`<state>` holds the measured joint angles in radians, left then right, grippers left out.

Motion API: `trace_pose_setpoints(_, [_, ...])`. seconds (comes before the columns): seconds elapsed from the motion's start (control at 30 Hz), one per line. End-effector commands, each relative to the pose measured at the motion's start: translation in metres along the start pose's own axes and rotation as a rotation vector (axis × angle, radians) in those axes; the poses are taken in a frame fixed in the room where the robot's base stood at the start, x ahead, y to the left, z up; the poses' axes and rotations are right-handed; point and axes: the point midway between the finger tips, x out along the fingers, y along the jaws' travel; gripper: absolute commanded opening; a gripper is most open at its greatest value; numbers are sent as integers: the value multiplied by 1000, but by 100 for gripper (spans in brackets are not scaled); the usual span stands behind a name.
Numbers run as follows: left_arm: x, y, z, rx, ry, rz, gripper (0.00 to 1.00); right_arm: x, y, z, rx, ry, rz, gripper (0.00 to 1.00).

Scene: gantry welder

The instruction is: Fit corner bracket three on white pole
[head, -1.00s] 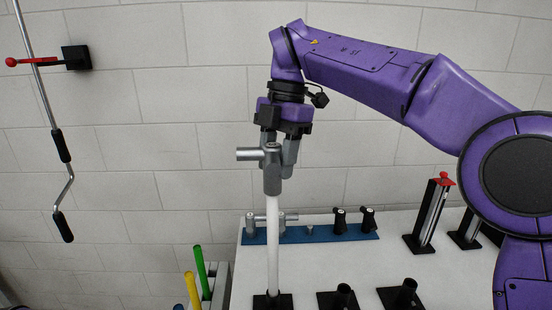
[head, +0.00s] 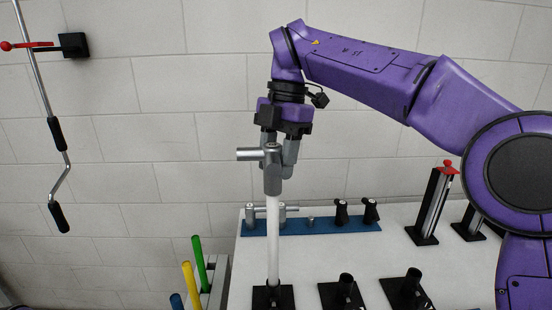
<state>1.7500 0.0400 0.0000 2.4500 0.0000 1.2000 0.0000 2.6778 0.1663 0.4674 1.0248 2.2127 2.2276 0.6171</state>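The white pole (head: 273,235) stands upright in a black base (head: 273,297) on the white table. A grey corner bracket (head: 272,172) sits at the pole's top end, with one stub pointing left. My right gripper (head: 278,150) is directly above and around the bracket, pointing down, with its grey fingers on it. The bracket hides part of the fingers. Another grey bracket (head: 252,216) lies on the blue strip, partly behind the pole. My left gripper is not in the view.
The blue strip (head: 320,226) at the table's back also holds black-knobbed pieces (head: 341,211). Empty black sockets (head: 345,291) stand right of the pole. Upright clamps with red tops (head: 447,166) are further right. Coloured poles (head: 199,262) stand left of the table; a crank rod (head: 44,90) hangs by the wall.

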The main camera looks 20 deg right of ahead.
Motion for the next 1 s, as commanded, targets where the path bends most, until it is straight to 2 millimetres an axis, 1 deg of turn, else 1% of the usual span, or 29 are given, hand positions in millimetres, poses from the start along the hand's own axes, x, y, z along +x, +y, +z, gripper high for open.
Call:
trace_pose_setpoints(0.03, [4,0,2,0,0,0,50,4,0,1,0,0,1,2])
trace_pose_setpoints(0.07, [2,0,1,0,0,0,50,2,0,0,0,0,1,49])
trace_pose_setpoints(0.1, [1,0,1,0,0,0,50,1,0,0,0,0,1,62])
trace_pose_setpoints(0.13, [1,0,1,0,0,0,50,1,0,0,0,0,1,71])
trace_pose_setpoints(0.37, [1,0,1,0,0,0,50,2,0,1,1,0,-1,72])
trace_pose_setpoints(0.47, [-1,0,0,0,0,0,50,-3,0,0,1,-1,0,72])
trace_pose_setpoints(0.57, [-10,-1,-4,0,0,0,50,-20,1,0,2,-1,2,72])
trace_pose_setpoints(0.7, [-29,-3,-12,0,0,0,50,-58,1,-1,3,0,2,72])
trace_pose_setpoints(0.8, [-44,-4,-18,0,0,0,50,-82,1,-1,2,-1,2,72])
trace_pose_setpoints(0.9, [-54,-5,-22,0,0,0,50,-98,1,-1,1,-1,1,72])
trace_pose_setpoints(1.0, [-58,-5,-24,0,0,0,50,-105,0,0,1,-1,0,72])
